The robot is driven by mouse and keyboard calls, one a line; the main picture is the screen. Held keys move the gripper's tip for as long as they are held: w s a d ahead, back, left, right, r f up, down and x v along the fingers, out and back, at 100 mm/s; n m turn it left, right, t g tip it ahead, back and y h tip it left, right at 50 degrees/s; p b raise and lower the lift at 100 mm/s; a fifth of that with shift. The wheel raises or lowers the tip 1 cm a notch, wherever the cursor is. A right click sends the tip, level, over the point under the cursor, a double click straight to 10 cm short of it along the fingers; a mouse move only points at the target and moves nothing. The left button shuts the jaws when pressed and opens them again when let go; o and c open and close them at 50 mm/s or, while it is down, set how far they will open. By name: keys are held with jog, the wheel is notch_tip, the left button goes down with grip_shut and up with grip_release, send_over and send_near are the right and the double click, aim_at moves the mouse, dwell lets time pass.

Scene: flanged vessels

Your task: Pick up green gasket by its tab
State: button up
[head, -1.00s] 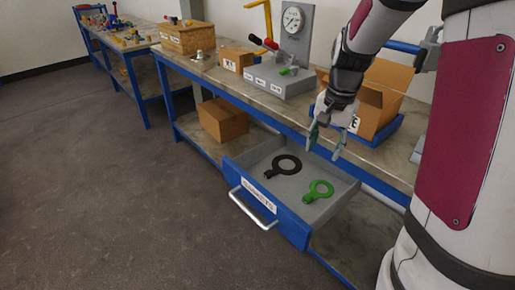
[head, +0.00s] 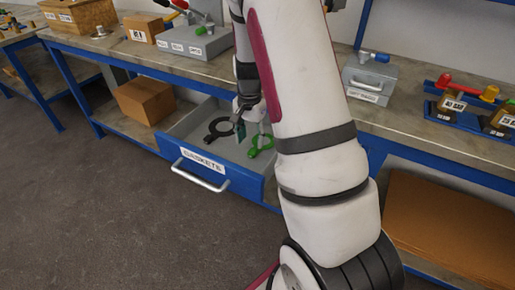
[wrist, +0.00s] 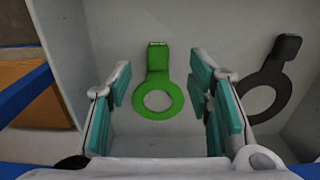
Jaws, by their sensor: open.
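The green gasket (wrist: 176,101) lies flat on the drawer floor, a ring with a tab at its far side in the wrist view. In the head view the green gasket (head: 264,141) is partly hidden by my arm. My gripper (wrist: 163,85) is open and empty, its teal-padded fingers on either side of the gasket in the wrist picture. It appears above the gasket; how high is hard to tell. In the head view my gripper (head: 249,130) reaches into the drawer, partly covered by my arm.
A black gasket (wrist: 264,92) lies to the right of the green one in the wrist view. The open drawer (head: 215,162) has grey walls around both gaskets. Its handle (head: 200,176) faces front. The workbench (head: 398,120) top is above. A cardboard box (head: 149,101) sits on the lower shelf.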

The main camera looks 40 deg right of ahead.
aim_at(252, 152)
jog(key=shift+s+d+f+b, duration=0.1)
jog(key=shift+f+b, duration=0.55)
jog(key=shift+f, duration=2.05)
jog(key=shift+c, duration=0.3)
jog(key=c, duration=1)
